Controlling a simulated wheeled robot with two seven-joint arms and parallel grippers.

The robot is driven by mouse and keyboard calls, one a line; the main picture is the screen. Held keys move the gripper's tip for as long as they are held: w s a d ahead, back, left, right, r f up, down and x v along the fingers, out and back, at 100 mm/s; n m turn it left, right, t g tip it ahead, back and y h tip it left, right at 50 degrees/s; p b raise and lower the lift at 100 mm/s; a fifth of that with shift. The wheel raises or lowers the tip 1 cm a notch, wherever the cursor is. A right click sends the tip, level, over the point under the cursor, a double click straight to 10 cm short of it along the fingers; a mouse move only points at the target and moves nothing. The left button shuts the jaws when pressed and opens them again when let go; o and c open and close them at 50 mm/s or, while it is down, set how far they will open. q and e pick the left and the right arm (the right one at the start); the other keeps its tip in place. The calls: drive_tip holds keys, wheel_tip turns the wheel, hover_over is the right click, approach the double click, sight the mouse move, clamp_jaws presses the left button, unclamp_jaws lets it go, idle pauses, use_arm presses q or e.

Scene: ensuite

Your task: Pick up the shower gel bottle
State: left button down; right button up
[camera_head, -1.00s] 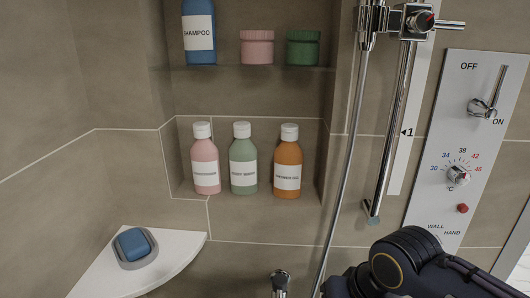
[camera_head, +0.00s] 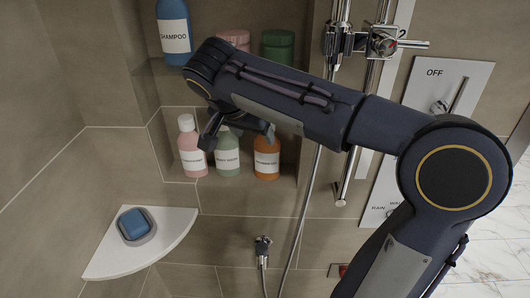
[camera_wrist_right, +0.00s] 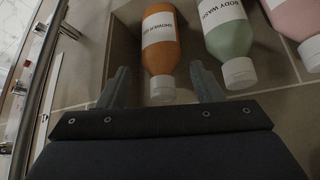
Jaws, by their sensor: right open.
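The orange shower gel bottle (camera_head: 266,158) stands upright in the lower wall niche, right of the green body wash bottle (camera_head: 227,156) and a pink bottle (camera_head: 192,150). My right gripper (camera_head: 238,134) is open and empty, in front of the niche, overlapping the green bottle's top in the head view. In the right wrist view, the bottles appear upside down. There the shower gel bottle (camera_wrist_right: 161,42) and its white cap (camera_wrist_right: 162,90) lie between the open fingers of my right gripper (camera_wrist_right: 160,82). I see no contact. My left gripper is not in view.
A shelf above holds a blue shampoo bottle (camera_head: 174,28), a pink jar (camera_head: 233,39) and a green jar (camera_head: 278,46). The shower hose (camera_head: 308,200) and rail stand right of the niche. A white corner shelf (camera_head: 175,232) holds a blue soap (camera_head: 133,223) in a dish.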

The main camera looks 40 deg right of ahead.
drive_tip(key=p, duration=0.2)
hover_over(267, 151)
drive_tip(key=w, duration=0.1)
drive_tip(key=shift+d+f, duration=0.1)
drive_tip(key=shift+f, duration=0.4)
clamp_jaws()
